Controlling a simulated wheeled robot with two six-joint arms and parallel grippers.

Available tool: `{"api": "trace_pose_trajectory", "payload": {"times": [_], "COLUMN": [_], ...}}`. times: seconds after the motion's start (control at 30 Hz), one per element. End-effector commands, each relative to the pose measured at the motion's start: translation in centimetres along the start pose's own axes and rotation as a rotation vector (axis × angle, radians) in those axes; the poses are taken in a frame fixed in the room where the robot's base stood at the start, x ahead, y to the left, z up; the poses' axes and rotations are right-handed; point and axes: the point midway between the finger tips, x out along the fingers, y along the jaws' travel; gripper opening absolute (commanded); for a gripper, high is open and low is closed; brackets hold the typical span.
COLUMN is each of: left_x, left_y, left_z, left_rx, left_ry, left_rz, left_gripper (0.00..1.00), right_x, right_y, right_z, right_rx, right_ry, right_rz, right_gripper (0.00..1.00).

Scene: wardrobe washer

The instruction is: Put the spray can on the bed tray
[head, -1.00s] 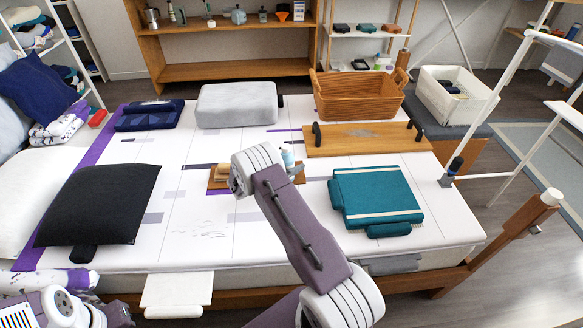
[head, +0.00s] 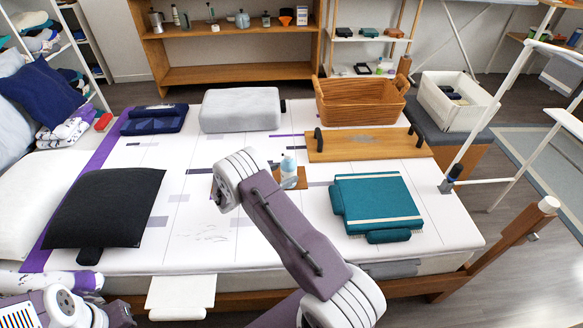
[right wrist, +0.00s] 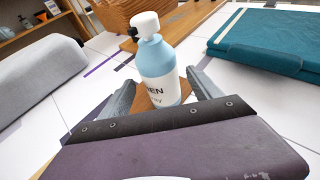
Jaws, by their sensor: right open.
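The spray can (head: 289,170) is a light blue bottle with a white cap, upright on a small brown board (head: 300,184) on the bed. The bed tray (head: 368,142) is a flat wooden board with black end handles, lying farther back and to the right. In the right wrist view my right gripper (right wrist: 162,92) is open, with a grey finger on each side of the spray can (right wrist: 160,72). I cannot tell whether the fingers touch it. In the head view my right arm hides most of that gripper. Only part of my left arm shows at lower left; its gripper is out of view.
A wicker basket (head: 360,102) stands behind the bed tray. A teal folded cloth (head: 378,202) lies to the right, a grey cushion (head: 240,110) behind, and a black cushion (head: 105,208) to the left. White bed surface is free around the small board.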

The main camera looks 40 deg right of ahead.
Motion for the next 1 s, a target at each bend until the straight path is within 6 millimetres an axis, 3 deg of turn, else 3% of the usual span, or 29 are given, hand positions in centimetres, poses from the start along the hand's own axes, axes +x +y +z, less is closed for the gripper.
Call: {"api": "trace_pose_trajectory", "payload": {"times": [0.1, 0.2, 0.47, 0.57, 0.67, 0.7, 0.8, 0.9, 1.0], "left_x": [-1.1, -1.4, -1.4, -1.4, -1.4, -1.4, -1.4, -1.4, -1.4], "left_y": [0.0, 0.0, 0.0, 0.0, 0.0, 0.0, 0.0, 0.0, 0.0], "left_z": [-0.1, -0.1, -0.1, -0.1, -0.1, -0.1, -0.1, -0.1, -0.1], "left_rx": [0.0, 0.0, 0.0, 0.0, 0.0, 0.0, 0.0, 0.0, 0.0], "left_ry": [0.0, 0.0, 0.0, 0.0, 0.0, 0.0, 0.0, 0.0, 0.0], "left_rz": [0.0, 0.0, 0.0, 0.0, 0.0, 0.0, 0.0, 0.0, 0.0], "left_gripper": [0.0, 0.0, 0.0, 0.0, 0.0, 0.0, 0.0, 0.0, 0.0], "right_x": [-2.9, -4.4, -5.4, -6.0, -8.7, -10.5, -16.1, -21.1, -24.1], "right_y": [0.1, 0.1, -0.3, -2.8, -8.2, -10.6, -15.1, -17.4, -18.2], "right_z": [0.3, 0.2, 0.0, 0.3, -0.1, -0.6, -1.7, -2.2, -2.2], "right_rx": [-0.001, 0.0, 0.009, 0.105, 0.345, 0.477, 0.837, 1.189, 1.454], "right_ry": [0.0, 0.0, 0.009, 0.108, 0.322, 0.42, 0.642, 0.8, 0.887], "right_rz": [0.003, 0.002, -0.008, -0.087, -0.268, -0.358, -0.587, -0.793, -0.939], "right_gripper": [0.73, 0.73, 0.73, 0.73, 0.73, 0.73, 0.73, 0.73, 0.73]}}
